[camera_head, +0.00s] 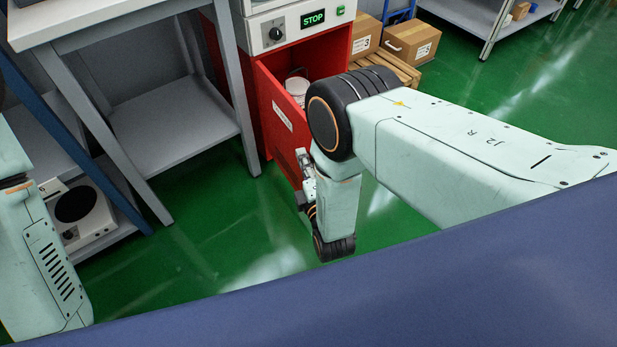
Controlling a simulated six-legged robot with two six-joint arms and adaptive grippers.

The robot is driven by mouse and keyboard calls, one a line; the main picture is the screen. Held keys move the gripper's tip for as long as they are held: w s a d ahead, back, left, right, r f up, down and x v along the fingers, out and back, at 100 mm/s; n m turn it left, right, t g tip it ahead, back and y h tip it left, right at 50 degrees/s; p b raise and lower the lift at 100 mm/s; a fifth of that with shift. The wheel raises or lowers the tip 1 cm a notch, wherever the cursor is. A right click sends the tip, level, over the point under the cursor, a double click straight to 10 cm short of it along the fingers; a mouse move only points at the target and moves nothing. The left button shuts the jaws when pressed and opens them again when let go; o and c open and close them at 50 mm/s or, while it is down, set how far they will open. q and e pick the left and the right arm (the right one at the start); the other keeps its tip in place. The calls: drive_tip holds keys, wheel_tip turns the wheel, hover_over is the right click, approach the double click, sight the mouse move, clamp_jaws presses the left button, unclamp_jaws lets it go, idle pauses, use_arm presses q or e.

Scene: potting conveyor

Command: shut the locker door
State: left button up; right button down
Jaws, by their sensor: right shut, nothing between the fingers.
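The red locker (345,52) stands under a grey control box. Its red door (272,92), with a white label, stands open, swung out toward me. A white container (297,87) shows inside, partly hidden by the door and my right arm. My right gripper (303,172) is low in front of the locker, close to the door's free edge, shut and empty. I cannot tell whether it touches the door. My right arm hides part of the gripper and the locker opening. My left gripper is out of view; only a left arm link shows at the left edge.
A grey table (150,110) with a lower shelf stands left of the locker. Cardboard boxes (412,42) sit on a pallet behind it.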

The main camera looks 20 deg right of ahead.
drive_tip(key=shift+w+d+f+b, duration=0.1)
drive_tip(key=shift+w+d+b, duration=0.25)
drive_tip(key=shift+w+d, duration=0.55)
drive_tip(key=shift+w+d+f+b, duration=0.1)
drive_tip(key=shift+w+d+b, duration=0.25)
drive_tip(key=shift+w+d, duration=0.55)
drive_tip(key=shift+s+d+r, duration=0.1)
drive_tip(key=shift+s+d, duration=0.1)
drive_tip(key=shift+s, duration=0.05)
